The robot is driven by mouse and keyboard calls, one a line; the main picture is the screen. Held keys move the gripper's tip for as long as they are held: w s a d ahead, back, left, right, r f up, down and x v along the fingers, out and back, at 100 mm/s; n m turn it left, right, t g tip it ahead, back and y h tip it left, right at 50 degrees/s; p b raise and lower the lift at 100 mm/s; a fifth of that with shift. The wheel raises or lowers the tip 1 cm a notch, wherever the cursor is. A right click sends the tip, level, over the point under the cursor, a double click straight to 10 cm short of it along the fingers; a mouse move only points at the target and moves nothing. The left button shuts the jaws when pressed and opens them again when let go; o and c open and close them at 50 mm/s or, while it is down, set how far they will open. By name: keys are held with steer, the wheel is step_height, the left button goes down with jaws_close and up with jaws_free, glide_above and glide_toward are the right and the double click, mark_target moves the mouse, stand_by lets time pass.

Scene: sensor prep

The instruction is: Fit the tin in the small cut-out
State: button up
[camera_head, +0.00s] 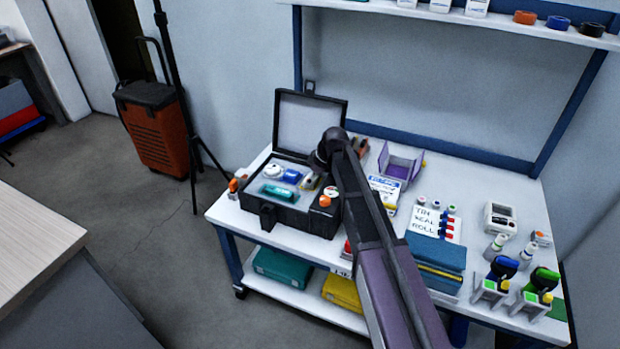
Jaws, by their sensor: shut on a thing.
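The open black case (316,216) stands on the left of the white bench, its lid (311,122) raised at the back. Its dark insert holds a white round thing (273,171), a blue thing (292,176) and a teal thing (279,192). A round red-and-white thing (331,192) and an orange cap (324,201) show at its right. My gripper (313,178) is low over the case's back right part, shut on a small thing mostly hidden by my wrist. I cannot tell surely which thing is the tin, nor see the small cut-out clearly.
Right of my arm are a purple holder (398,168), a card reading TIN, SEAL, ROLL (428,222), blue folded stuff (436,252), small bottles and a grey meter (500,217). A shelf (450,17) hangs above.

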steer(key=shift+f, duration=0.1)
stand_by(0.7)
steer(key=o, duration=0.9)
steer(key=shift+o, duration=0.2)
steer(key=shift+s+r+p, duration=0.1)
steer(key=shift+r+p, duration=3.35)
steer(key=shift+r, duration=0.1)
